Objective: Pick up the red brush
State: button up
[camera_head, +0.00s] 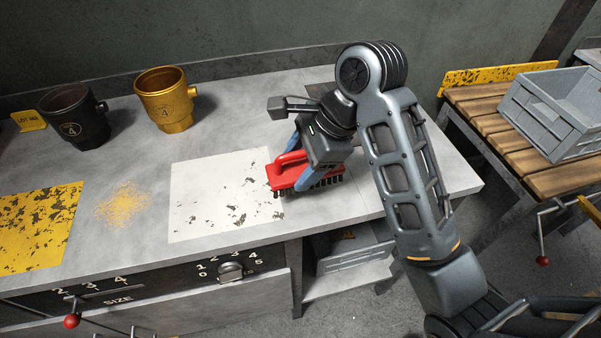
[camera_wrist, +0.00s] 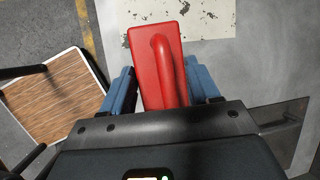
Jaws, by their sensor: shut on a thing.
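The red brush (camera_head: 280,177) has a red block and handle with dark bristles below. It is at the right edge of the white sheet (camera_head: 215,190) on the grey bench. My gripper (camera_head: 306,168) has its blue fingers on either side of the brush and is shut on it. The bristles appear at or very near the bench surface; I cannot tell whether they touch. In the wrist view the brush (camera_wrist: 160,65) lies between the blue fingers, its handle running lengthwise. Part of the brush is hidden behind my gripper.
A black cup (camera_head: 75,117) and a gold cup (camera_head: 167,100) stand at the back left. Yellow flakes (camera_head: 122,204) and a chipped yellow plate (camera_head: 38,228) lie left of the sheet. A grey crate (camera_head: 556,112) sits on a wooden-slatted table (camera_head: 490,124) at right.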

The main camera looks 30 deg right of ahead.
jog(key=w+d+r+p, duration=0.4)
jog(key=d+r, duration=0.2)
jog(key=d, duration=0.4)
jog(key=shift+d+r, duration=0.25)
jog(key=shift+d, duration=0.15)
